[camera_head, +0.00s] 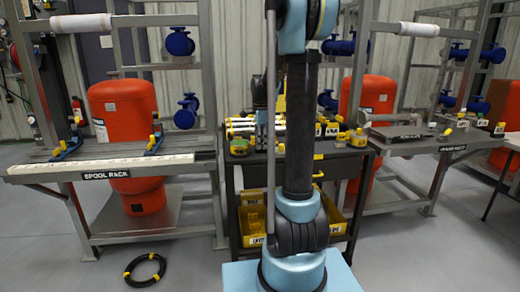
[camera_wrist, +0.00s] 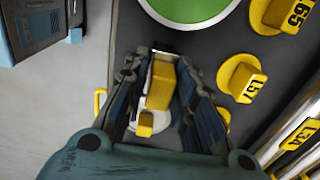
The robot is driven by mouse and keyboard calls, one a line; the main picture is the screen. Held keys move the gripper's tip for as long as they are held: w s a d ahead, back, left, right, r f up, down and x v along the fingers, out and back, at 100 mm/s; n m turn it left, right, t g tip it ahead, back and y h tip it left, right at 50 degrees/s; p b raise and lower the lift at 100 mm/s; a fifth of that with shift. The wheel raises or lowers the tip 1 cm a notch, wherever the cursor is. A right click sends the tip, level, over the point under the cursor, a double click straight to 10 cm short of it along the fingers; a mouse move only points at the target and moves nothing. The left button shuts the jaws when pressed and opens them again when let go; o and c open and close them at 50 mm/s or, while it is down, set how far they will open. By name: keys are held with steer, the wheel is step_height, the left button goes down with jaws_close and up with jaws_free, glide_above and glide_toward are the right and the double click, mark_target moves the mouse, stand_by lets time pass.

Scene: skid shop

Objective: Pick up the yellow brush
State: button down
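In the wrist view, a yellow block-like piece (camera_wrist: 161,84) lies between the two fingers of my gripper (camera_wrist: 160,78). It may be the yellow brush; its bristles do not show. A smaller yellow end and a pale round part show at its near side. The dark fingers stand apart on either side of it, with narrow gaps that make the gripper look open. In the head view, the gripper area over the black cart (camera_head: 347,152) is mostly hidden behind my arm.
Yellow labelled tags (camera_wrist: 243,83) lie to the right on the dark cart top, with a green disc (camera_wrist: 190,5) at the far side. Yellow bins (camera_head: 252,219) sit on the cart's lower shelf. The spool rack (camera_head: 120,168) stands left. A black hose coil (camera_head: 145,270) lies on the floor.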

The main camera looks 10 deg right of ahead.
steer(key=shift+r, duration=0.1)
step_height(320, 180, up, 10)
steer(key=shift+f, duration=0.1)
stand_by(0.6)
steer(key=c, duration=1.9)
jaws_free()
steer(key=c, duration=0.4)
